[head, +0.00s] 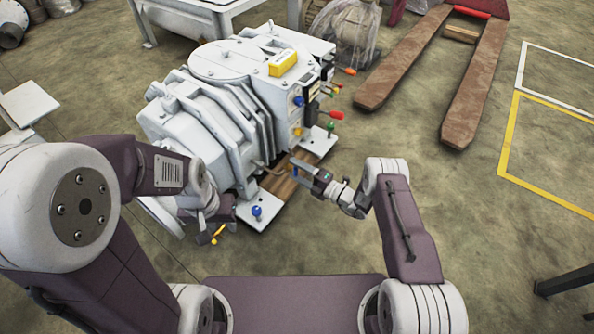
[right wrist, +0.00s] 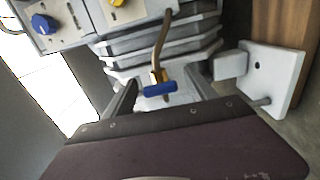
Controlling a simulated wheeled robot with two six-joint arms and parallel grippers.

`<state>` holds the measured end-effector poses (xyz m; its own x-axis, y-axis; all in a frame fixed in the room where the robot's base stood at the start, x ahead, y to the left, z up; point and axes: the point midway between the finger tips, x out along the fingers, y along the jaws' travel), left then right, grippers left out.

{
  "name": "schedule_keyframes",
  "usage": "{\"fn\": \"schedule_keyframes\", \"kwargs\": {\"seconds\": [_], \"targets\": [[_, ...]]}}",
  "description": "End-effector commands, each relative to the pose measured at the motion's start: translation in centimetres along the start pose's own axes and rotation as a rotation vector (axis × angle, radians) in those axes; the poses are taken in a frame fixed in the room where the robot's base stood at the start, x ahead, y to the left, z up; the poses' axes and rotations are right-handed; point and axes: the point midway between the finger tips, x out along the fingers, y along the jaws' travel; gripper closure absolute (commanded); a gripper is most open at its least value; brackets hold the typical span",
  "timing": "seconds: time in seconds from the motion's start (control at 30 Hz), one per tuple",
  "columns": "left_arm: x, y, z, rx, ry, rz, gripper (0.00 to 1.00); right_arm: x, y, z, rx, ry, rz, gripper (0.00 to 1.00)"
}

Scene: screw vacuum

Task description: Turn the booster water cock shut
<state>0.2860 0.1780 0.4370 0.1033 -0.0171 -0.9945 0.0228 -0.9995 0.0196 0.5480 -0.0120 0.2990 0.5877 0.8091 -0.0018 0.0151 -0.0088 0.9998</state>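The white vacuum pump unit (head: 235,115) stands left of centre in the head view. In the right wrist view, a small cock with a blue bar handle (right wrist: 160,89) and brass body sits at the end of a bent brass pipe (right wrist: 162,40). The handle lies crosswise to the pipe. My right gripper (right wrist: 161,97) is open, with one finger on each side of the cock, apparently without touching it. In the head view my right gripper (head: 296,168) is beside the pump's lower front.
A blue knob (head: 298,101) and several coloured levers sit on the pump's right end. Another blue-handled valve (head: 257,211) stands on the near base foot. A rusty pallet truck (head: 440,60) is at the back right.

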Motion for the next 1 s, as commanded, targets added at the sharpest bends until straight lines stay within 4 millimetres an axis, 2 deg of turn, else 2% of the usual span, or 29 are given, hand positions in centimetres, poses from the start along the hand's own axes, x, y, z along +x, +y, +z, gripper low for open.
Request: {"fn": "schedule_keyframes", "kwargs": {"seconds": [0.17, 0.33, 0.53, 0.67, 1.0], "targets": [[-1.0, 0.0, -0.1, 0.0, 0.0, 0.0, 0.64, -1.1, 0.4, 0.1, 0.001, -0.004, 0.0, 0.35], [-3.2, 0.1, -0.3, 0.0, 0.0, 0.0, 0.64, -5.0, 0.7, 0.1, 0.003, -0.007, 0.0, 0.35], [-4.3, 0.1, -0.5, 0.0, 0.0, 0.0, 0.64, -8.4, 0.2, 0.1, 0.001, -0.004, -0.001, 0.35], [-4.4, 0.1, -0.5, 0.0, 0.0, 0.0, 0.64, -9.1, 0.1, 0.0, 0.001, -0.001, 0.0, 0.35], [-4.3, 0.1, -0.5, 0.0, 0.0, 0.0, 0.64, -9.1, 0.0, 0.0, 0.0, 0.0, 0.0, 0.35]]}}
